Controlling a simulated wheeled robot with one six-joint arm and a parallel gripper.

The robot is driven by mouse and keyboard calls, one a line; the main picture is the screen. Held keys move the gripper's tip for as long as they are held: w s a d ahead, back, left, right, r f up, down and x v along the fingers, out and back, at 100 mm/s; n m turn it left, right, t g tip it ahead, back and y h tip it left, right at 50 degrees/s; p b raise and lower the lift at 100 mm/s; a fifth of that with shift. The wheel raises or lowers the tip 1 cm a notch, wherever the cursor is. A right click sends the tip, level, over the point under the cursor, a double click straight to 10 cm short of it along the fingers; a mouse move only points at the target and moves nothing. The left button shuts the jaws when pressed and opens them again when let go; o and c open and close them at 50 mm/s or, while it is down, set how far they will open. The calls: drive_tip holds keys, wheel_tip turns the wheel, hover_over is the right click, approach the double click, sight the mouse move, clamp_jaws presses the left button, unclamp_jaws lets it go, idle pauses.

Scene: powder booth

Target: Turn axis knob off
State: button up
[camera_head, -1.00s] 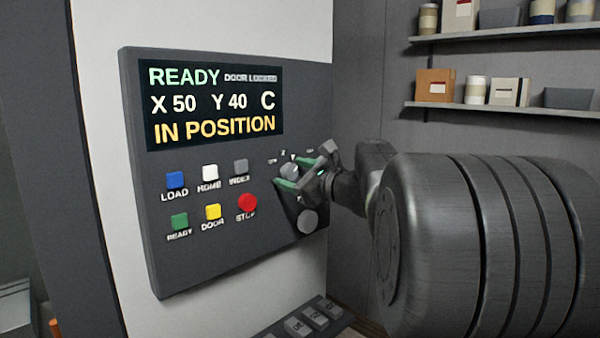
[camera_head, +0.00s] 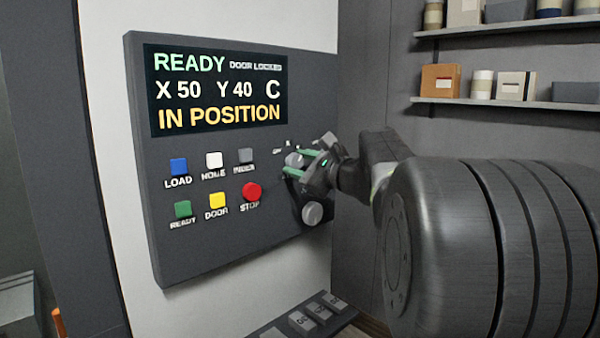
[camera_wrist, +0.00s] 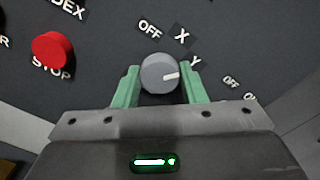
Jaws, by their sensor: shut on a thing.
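The axis knob (camera_wrist: 159,74) is a round grey dial on the dark control panel (camera_head: 240,235). Its white pointer mark faces right in the wrist view, roughly toward the Y side. The labels OFF, X and Y arc above it from left to right. My gripper (camera_wrist: 159,69) has its green fingers on both sides of the knob and is shut on it. In the head view, my gripper (camera_head: 296,164) is at the panel's right side, partly hiding the knob (camera_head: 293,159).
The display (camera_head: 217,90) reads READY, DOOR LOCKED, X 50, Y 40, C, IN POSITION. A red STOP button (camera_head: 251,193) and several coloured buttons lie left of the knob. A second grey knob (camera_head: 312,213) sits just below my gripper. Shelves (camera_head: 510,104) hang at right.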

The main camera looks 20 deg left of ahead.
drive_tip(key=n+b, duration=0.4)
drive_tip(key=shift+f+n+b, duration=0.3)
drive_tip(key=shift+b, duration=0.1)
drive_tip(key=n+b, duration=0.4)
drive_tip(key=shift+n+b, duration=0.3)
drive_tip(key=n+b, duration=0.4)
drive_tip(key=shift+r+n+b, duration=0.2)
drive_tip(key=shift+n+b, duration=1.25)
drive_tip(key=shift+n, duration=0.75)
drive_tip(key=o, duration=1)
drive_tip(key=b+v, duration=0.1)
drive_tip(key=v, duration=1.3)
